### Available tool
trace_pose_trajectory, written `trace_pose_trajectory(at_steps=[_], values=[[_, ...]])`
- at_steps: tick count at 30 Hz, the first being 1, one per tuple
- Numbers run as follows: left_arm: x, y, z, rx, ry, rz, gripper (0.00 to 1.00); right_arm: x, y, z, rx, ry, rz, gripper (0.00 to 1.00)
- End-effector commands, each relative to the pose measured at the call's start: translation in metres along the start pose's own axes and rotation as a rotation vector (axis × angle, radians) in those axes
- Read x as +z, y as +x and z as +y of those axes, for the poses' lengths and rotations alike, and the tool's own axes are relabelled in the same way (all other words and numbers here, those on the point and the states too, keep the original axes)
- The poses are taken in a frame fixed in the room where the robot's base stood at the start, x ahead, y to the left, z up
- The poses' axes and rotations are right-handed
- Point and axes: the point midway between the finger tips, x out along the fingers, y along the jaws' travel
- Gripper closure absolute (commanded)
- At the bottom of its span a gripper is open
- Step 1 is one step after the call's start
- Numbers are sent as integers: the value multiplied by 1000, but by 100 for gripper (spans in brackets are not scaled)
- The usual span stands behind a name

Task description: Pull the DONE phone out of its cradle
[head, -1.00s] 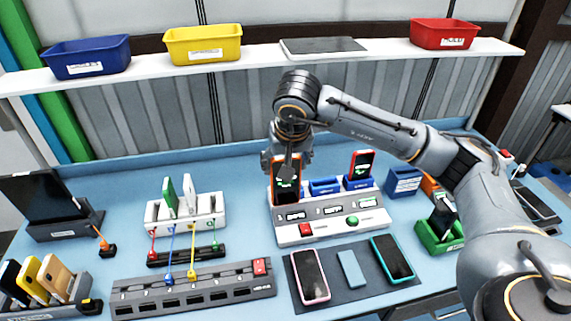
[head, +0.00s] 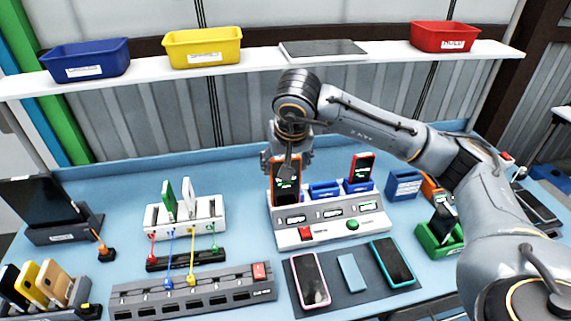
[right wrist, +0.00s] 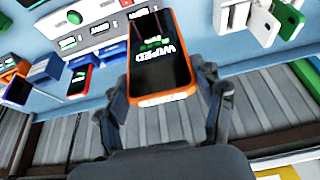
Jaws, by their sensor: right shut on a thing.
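An orange-cased phone (head: 286,180) stands at the left position of the grey-white dock (head: 335,229). In the right wrist view the phone (right wrist: 160,62) has a dark screen with white lettering that looks like WIPED and a smaller green line. My right gripper (head: 285,163) is shut on its upper part, with fingers on both side edges in the right wrist view (right wrist: 165,95). Its lower end is at the dock; I cannot tell whether it is still seated. A red-cased phone (head: 361,167) stands in the right blue cradle (head: 359,185). The middle cradle (head: 325,190) is empty.
A red button (head: 306,232) and green button (head: 352,225) are on the dock front. A mat (head: 375,279) with phones lies in front. A white rack (head: 185,224) stands left, a green holder (head: 437,241) right. The shelf (head: 250,65) runs behind the arm.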

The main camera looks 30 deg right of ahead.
Motion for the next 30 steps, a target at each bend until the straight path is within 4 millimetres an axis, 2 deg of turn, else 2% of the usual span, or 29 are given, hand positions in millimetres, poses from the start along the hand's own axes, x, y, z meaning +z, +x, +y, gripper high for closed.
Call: trace_pose_trajectory(at_steps=[17,30], values=[[-1,-2,-2,-2,1,1,100,-2,-6,0,-1,0,1,70],[-4,-20,-3,-3,1,3,100,-15,-35,0,-1,0,2,70]])
